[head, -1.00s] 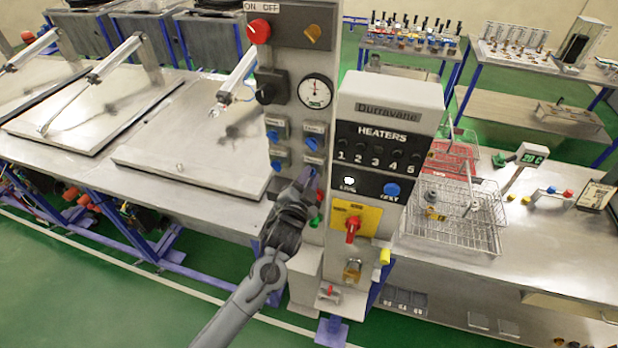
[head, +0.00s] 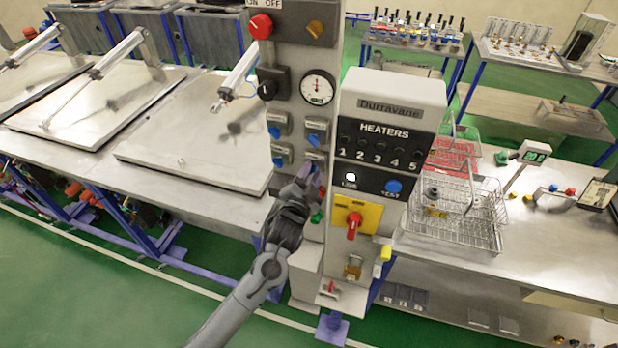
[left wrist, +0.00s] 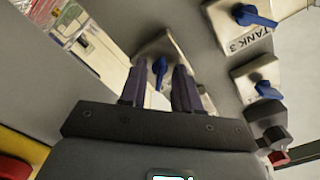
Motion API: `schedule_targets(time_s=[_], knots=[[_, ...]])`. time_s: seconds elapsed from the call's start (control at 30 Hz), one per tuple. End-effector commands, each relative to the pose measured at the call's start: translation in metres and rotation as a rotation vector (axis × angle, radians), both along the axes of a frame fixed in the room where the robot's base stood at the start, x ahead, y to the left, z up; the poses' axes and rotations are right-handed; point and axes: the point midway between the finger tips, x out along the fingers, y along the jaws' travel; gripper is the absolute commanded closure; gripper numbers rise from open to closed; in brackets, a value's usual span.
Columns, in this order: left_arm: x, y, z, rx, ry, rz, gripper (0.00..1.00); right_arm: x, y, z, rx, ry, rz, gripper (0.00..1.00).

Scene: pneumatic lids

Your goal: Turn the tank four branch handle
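Blue branch handles sit on pale plates on the grey panel in the head view: one upper left (head: 275,132), one upper right (head: 314,139), one lower left (head: 279,161). My left gripper (head: 307,172) is at the lower right plate and mostly hides it. In the left wrist view, a blue handle (left wrist: 159,68) lies between the two dark fingers of my left gripper (left wrist: 159,78), with gaps on both sides. Its label is hidden. A neighbouring handle (left wrist: 254,16) has a plate reading TANK 3. My right gripper is not in view.
Above are a red knob (head: 260,27), a black knob (head: 267,83) and a gauge (head: 318,88). The heaters box (head: 385,150) stands close on the right, with a red switch (head: 354,225) below. Left is a steel bench with lids (head: 205,130).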

Motion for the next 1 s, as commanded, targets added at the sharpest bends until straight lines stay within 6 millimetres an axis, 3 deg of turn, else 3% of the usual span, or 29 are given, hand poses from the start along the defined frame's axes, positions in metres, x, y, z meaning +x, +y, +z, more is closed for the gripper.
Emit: schedule_targets(time_s=[0.23, 0.7, 1.0], knots=[[-0.013, 0.005, -0.002, 0.000, -0.001, 0.001, 0.68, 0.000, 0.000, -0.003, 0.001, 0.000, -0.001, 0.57], [-0.078, 0.025, -0.002, 0.000, 0.001, -0.001, 0.68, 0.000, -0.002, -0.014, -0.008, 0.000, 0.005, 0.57], [-0.101, 0.032, -0.001, 0.001, 0.000, 0.001, 0.68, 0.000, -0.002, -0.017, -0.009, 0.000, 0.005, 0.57]])
